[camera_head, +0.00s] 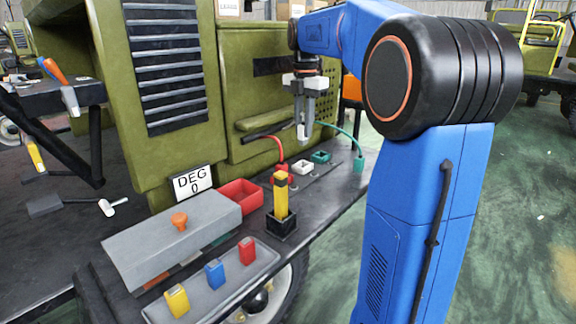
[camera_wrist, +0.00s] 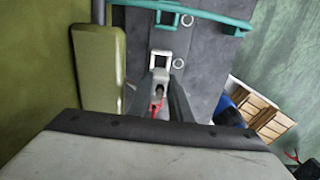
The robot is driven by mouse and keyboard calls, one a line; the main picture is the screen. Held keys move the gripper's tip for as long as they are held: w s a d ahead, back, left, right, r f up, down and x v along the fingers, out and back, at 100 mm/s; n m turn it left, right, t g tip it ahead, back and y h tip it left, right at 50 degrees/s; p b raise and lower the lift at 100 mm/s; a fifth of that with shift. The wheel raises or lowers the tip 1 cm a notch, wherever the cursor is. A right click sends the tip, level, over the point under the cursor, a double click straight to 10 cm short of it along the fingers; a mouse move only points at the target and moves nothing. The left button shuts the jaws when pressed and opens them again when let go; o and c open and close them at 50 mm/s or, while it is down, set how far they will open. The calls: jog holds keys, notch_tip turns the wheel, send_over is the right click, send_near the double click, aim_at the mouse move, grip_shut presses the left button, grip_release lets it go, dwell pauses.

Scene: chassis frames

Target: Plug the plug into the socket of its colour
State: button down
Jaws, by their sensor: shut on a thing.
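My gripper (camera_head: 304,112) hangs pointing down over the dark ledge and is shut on a pale grey plug (camera_head: 302,131). In the wrist view the plug (camera_wrist: 159,84) sits between the fingers, with a bit of red showing just below it. A white-rimmed square socket (camera_head: 303,167) is on the ledge below the plug. In the wrist view this white socket (camera_wrist: 161,57) shows just beyond the plug; they look apart. A red socket (camera_head: 281,172) with a red cable stands to its left. A green socket (camera_head: 320,157) lies to its right.
A green cable (camera_head: 345,133) ends at a green post (camera_head: 359,164) on the right. A yellow block (camera_head: 281,195) stands in a black holder in front. A red bin (camera_head: 240,194), a grey box (camera_head: 170,240) and a tray (camera_head: 215,290) with coloured pieces lie nearer. The green vehicle body rises behind.

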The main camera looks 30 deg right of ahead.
notch_tip(320, 180, down, 9)
dwell(0.5)
jog(key=shift+f, duration=0.15)
jog(key=c, duration=1.6)
grip_release()
notch_tip(320, 180, up, 12)
jog(key=shift+r, duration=0.2)
